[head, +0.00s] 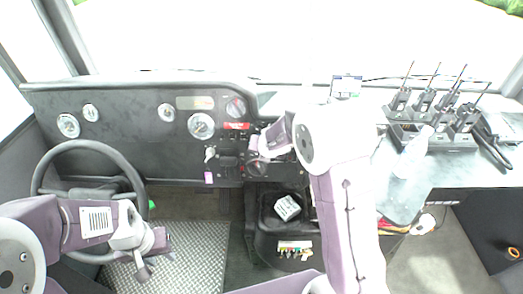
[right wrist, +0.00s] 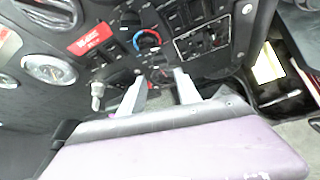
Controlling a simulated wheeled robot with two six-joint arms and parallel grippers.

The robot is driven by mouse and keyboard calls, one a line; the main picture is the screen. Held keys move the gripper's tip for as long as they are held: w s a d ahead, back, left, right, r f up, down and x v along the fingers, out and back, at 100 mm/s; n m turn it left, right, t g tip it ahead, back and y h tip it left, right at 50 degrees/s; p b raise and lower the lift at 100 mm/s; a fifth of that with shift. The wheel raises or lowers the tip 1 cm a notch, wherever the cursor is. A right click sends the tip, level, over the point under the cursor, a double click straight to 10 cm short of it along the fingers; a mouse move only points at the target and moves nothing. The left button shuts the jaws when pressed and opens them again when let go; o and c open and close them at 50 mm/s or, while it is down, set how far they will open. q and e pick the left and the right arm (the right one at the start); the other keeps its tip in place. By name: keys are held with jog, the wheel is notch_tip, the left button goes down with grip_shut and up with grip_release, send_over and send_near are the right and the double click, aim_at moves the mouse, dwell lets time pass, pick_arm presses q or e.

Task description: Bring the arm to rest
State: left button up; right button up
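My right arm (head: 345,215) rises from the bottom of the head view and bends left toward the dashboard. My right gripper (head: 256,148) is at its end, close to the switch panel and partly hidden by the wrist. In the right wrist view the right gripper (right wrist: 160,82) shows two pale fingers spread apart with nothing between them. They point at the panel below a red-and-blue knob (right wrist: 147,40); I cannot tell whether they touch it. My left gripper (head: 148,255) is low at the left, in front of the steering wheel, and its finger opening is unclear.
The steering wheel (head: 88,152) and the dashboard (head: 110,130) are close to my arms. A key with a tag (head: 208,177) hangs from the panel. Several radios (head: 424,98) stand in a charger at the right. A small white box (head: 287,207) sits on the console.

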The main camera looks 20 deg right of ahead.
dwell(0.4)
notch_tip(320, 180, up, 9)
jog(key=d+m+p, duration=0.1)
jog(key=p, duration=0.4)
jog(key=s+d+r+m+h+p, duration=0.1)
jog(key=s+d+r+m+p, duration=0.15)
jog(key=s+m, duration=0.6)
jog(key=s+a+f+m+g+y, duration=0.1)
jog(key=s+f+m+g, duration=0.1)
jog(key=s+m, duration=0.7)
jog(key=s+a+f+m+g+p, duration=0.1)
jog(key=s+f+m+g, duration=0.2)
jog(key=s+m, duration=0.7)
jog(key=m+g, duration=0.1)
jog(key=m, duration=0.1)
jog(key=shift+a+f+m+g+y, duration=0.3)
jog(key=shift+a+f+m+y, duration=0.05)
jog(key=shift+y, duration=0.05)
